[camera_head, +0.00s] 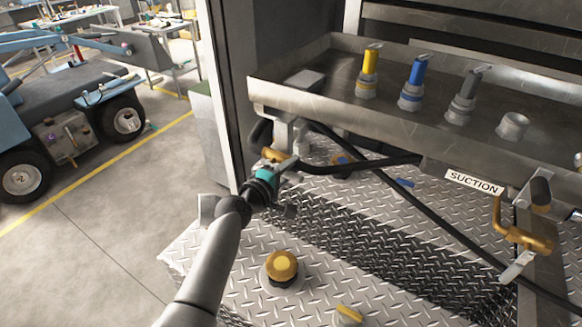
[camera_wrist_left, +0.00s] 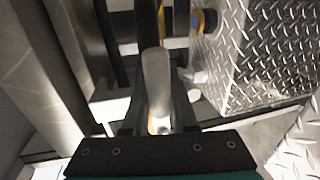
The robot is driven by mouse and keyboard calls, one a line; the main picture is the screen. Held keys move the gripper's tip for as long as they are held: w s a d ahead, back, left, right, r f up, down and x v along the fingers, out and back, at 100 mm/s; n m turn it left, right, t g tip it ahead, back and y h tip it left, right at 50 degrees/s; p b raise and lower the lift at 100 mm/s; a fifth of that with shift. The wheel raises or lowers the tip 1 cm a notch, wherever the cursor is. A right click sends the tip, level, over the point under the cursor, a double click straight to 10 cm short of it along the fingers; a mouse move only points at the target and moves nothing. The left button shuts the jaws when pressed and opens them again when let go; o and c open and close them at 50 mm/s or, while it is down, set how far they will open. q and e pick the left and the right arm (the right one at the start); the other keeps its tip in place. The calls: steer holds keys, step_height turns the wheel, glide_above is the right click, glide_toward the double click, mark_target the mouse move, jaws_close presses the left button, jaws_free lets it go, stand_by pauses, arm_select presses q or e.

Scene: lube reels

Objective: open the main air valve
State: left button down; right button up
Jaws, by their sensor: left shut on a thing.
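The main air valve sits under the left end of the metal tray, with a brassy part (camera_head: 272,154) showing beside my left gripper (camera_head: 283,166). My left arm comes in from the lower left. In the left wrist view a pale lever handle (camera_wrist_left: 156,78) lies between the two fingers of my left gripper (camera_wrist_left: 160,95), which is shut on it. The rest of the valve body is mostly hidden by the gripper. My right gripper is not in view.
The metal tray (camera_head: 330,100) holds yellow (camera_head: 369,72), blue (camera_head: 413,85) and grey nozzles (camera_head: 463,98). A black hose (camera_head: 370,163) runs beside my gripper. A "SUCTION" label (camera_head: 474,182) and brass valve (camera_head: 522,238) are at right. A yellow cap (camera_head: 282,266) is on the tread plate.

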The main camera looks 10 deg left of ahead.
arm_select(q)
steer(key=c, duration=0.7)
jaws_free()
steer(key=p+v, duration=0.1)
steer(key=v, duration=1.4)
steer(key=shift+s+r, duration=0.1)
